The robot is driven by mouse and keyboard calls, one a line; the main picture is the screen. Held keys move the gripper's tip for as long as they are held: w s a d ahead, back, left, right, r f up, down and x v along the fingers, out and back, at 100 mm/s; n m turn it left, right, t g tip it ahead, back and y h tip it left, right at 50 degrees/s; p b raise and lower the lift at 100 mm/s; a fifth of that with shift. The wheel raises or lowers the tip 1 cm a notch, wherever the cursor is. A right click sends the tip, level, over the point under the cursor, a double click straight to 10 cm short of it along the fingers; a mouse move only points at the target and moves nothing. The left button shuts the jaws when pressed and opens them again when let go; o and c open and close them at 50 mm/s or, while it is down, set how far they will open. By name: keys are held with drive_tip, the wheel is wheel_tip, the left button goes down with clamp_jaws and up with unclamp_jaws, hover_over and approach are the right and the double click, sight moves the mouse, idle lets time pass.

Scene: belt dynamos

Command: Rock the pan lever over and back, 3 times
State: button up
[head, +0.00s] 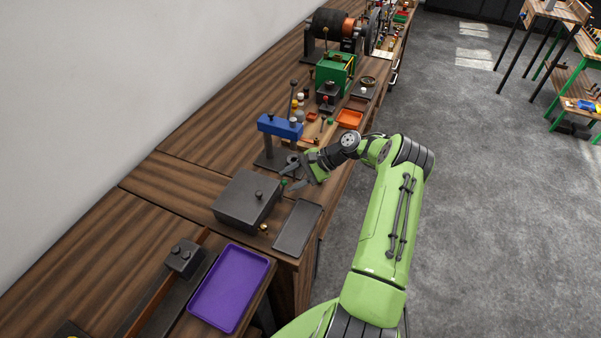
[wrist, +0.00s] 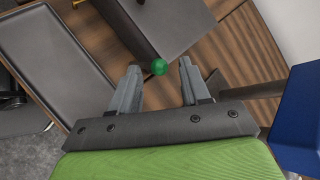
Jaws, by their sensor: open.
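A green ball knob (head: 284,182) shows at the right side of a dark grey box (head: 246,200); it seems to be the pan lever's end, though its stem is hidden. In the wrist view the green knob (wrist: 159,67) lies between the fingertips of my gripper (wrist: 160,76), against the edge of the dark box (wrist: 170,25). My gripper (head: 289,179) is open, with a finger on either side of the knob and a gap to each. I cannot tell whether the knob is fully at fingertip depth.
A blue-topped stand (head: 280,126) rises close behind my gripper; its blue part (wrist: 300,115) is at the right in the wrist view. A dark flat tray (head: 298,228) lies right of the box, and a purple tray (head: 229,288) is nearer.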

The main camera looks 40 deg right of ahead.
drive_tip(key=v, duration=1.5)
drive_tip(key=shift+p, duration=0.45)
drive_tip(key=shift+d+r, duration=0.1)
drive_tip(key=shift+r, duration=0.05)
drive_tip(key=a+r+n+g+h, duration=0.3)
drive_tip(key=a+r+n, duration=0.3)
drive_tip(key=a, duration=0.6)
drive_tip(key=a+r+n+g+h, duration=0.25)
drive_tip(key=a+r, duration=0.45)
drive_tip(key=a, duration=0.4)
drive_tip(key=s+a+r+n+t+h, duration=0.4)
drive_tip(key=s+a, duration=0.3)
drive_tip(key=s, duration=0.4)
drive_tip(key=s+n+t, duration=0.1)
drive_tip(key=s+n, duration=0.2)
drive_tip(key=s, duration=0.8)
